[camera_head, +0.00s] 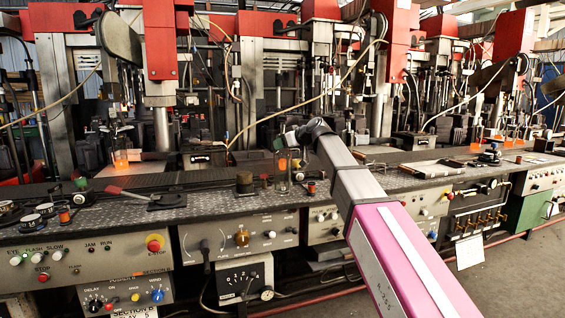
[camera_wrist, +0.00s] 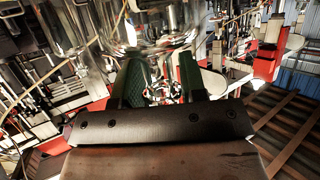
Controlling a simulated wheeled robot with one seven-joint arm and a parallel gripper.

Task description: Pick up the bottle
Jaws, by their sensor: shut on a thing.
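A clear glass bottle (camera_wrist: 150,48) fills the top middle of the wrist view. My gripper (camera_wrist: 160,80), with green-lined fingers, is shut on it, one finger on each side. In the head view my gripper (camera_head: 281,141) is at the end of my arm, over the middle of the bench. Clear glass (camera_head: 283,178) shows just below it, with an orange patch near it. I cannot tell whether the held bottle touches the bench.
The dark textured bench (camera_head: 215,183) runs across the view. A dark cylinder (camera_head: 244,183) and a red-handled tool (camera_head: 150,198) lie left of my gripper. Red-topped machines (camera_head: 160,40) rise behind. Control panels (camera_head: 240,238) face the front.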

